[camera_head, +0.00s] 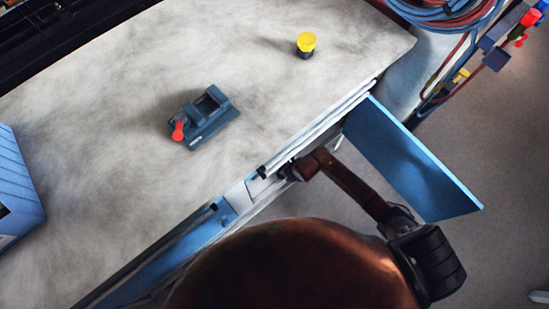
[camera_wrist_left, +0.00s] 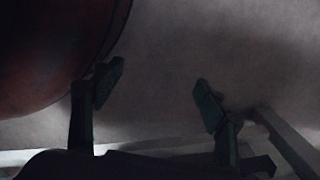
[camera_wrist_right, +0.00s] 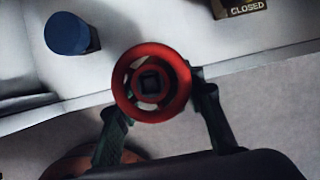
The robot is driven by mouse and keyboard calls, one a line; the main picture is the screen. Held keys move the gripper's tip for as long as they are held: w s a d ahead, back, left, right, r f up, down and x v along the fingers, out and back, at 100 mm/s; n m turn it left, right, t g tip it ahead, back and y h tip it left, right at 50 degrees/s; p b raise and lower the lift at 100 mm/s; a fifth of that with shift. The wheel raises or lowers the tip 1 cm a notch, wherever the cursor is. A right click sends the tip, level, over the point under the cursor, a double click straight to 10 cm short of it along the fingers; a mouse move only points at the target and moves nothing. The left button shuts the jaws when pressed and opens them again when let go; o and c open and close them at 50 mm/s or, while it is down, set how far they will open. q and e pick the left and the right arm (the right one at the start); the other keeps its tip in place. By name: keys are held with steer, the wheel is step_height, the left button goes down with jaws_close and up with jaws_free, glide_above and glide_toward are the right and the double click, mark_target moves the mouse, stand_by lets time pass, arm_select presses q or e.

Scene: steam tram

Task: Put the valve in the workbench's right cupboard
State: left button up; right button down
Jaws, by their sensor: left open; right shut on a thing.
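The valve (camera_wrist_right: 177,84) is a red ring-shaped wheel with a dark square centre in the right wrist view. My right gripper (camera_wrist_right: 155,95) is shut on it, a finger on each side. Behind it are a pale surface and its front edge, apparently the cupboard's interior. In the head view my right arm reaches to the workbench's front beside an open blue cupboard door (camera_head: 415,160); the gripper's tips and valve are hidden there under the workbench top (camera_head: 110,100). My left gripper (camera_wrist_left: 155,95) is open and empty in the dark left wrist view, over the floor.
A blue cylinder (camera_wrist_right: 66,33) and a brown box marked CLOSED (camera_wrist_right: 240,8) stand beyond the valve, with pale space between. On the bench top are a blue-grey vise (camera_head: 207,120) and a yellow-topped object (camera_head: 306,43). Hoses (camera_head: 440,12) hang at the upper right.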

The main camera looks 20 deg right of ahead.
steer(key=shift+w+a, duration=0.35)
steer(key=shift+w, duration=0.5)
steer(key=shift+w+a+b, duration=0.35)
steer(key=shift+w+b, duration=0.15)
steer(key=shift+w, duration=0.4)
steer(key=w, duration=0.1)
steer(key=w+a+b, duration=0.1)
steer(key=shift+w+f, duration=0.15)
steer(key=shift+w, duration=0.25)
arm_select(q)
steer(key=w+d+r, duration=0.2)
steer(key=w+r, duration=0.2)
steer(key=r, duration=0.3)
steer(key=shift+w+b, duration=0.2)
steer(key=shift+b, duration=0.15)
steer(key=shift+r, duration=0.15)
arm_select(e)
steer(key=shift+f, duration=0.1)
steer(key=c, duration=1.3)
jaws_free()
steer(key=shift+f, duration=0.1)
steer(key=shift+o, duration=0.2)
